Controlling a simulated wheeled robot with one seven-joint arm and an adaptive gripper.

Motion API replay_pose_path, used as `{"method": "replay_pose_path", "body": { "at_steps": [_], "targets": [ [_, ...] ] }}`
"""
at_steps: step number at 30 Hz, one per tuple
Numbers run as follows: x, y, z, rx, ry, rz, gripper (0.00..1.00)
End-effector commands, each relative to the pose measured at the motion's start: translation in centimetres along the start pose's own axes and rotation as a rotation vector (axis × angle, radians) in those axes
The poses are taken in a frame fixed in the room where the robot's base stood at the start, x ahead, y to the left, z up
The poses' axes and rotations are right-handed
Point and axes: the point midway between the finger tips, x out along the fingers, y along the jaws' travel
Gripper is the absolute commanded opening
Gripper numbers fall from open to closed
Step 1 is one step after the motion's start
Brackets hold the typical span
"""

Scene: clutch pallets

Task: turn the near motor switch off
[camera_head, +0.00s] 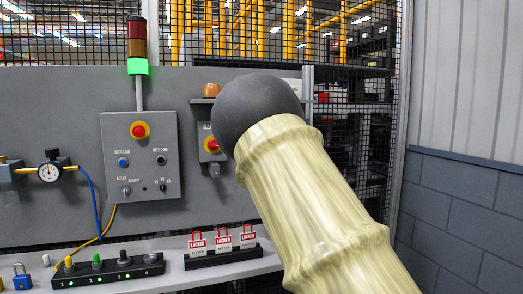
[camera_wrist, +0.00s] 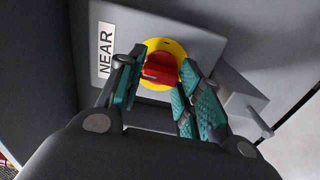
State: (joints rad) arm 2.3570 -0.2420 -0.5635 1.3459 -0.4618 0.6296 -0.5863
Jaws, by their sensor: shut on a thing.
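The near motor switch has a red handle (camera_wrist: 160,68) on a round yellow plate (camera_wrist: 167,46), on a grey box beside a white NEAR label (camera_wrist: 105,50) in the wrist view. My gripper (camera_wrist: 161,76) has its teal-padded fingers shut on the red handle, one on each side. The handle's bar looks roughly crosswise in that view; its exact setting is partly hidden by the fingers. In the head view my arm hides the gripper.
A grey control panel (camera_head: 141,155) with a red button stands left, under a stack light (camera_head: 138,66) lit green. Red LOCKED tags (camera_head: 223,239) and a strip of coloured plugs (camera_head: 108,270) sit on the shelf below. A grey bracket (camera_wrist: 246,106) juts out right of the gripper.

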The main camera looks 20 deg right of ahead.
Motion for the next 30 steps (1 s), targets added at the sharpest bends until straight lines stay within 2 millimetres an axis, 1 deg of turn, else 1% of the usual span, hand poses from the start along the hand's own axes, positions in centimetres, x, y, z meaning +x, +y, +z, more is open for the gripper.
{"method": "replay_pose_path", "body": {
  "at_steps": [6, 19, 20, 22, 23, 30],
  "targets": [
    [-0.01, -0.16, 0.06, -0.042, -0.001, -0.002, 0.12],
    [0.00, -0.13, 0.06, -0.048, -0.001, -0.002, 0.12],
    [0.00, -0.14, 0.06, -0.048, -0.001, -0.002, 0.41],
    [0.00, -0.13, 0.06, -0.048, -0.001, -0.002, 0.54],
    [0.00, -0.13, 0.05, -0.048, -0.001, -0.002, 0.57],
    [0.00, -0.07, 0.03, -0.047, 0.000, -0.001, 0.57]
  ]
}}
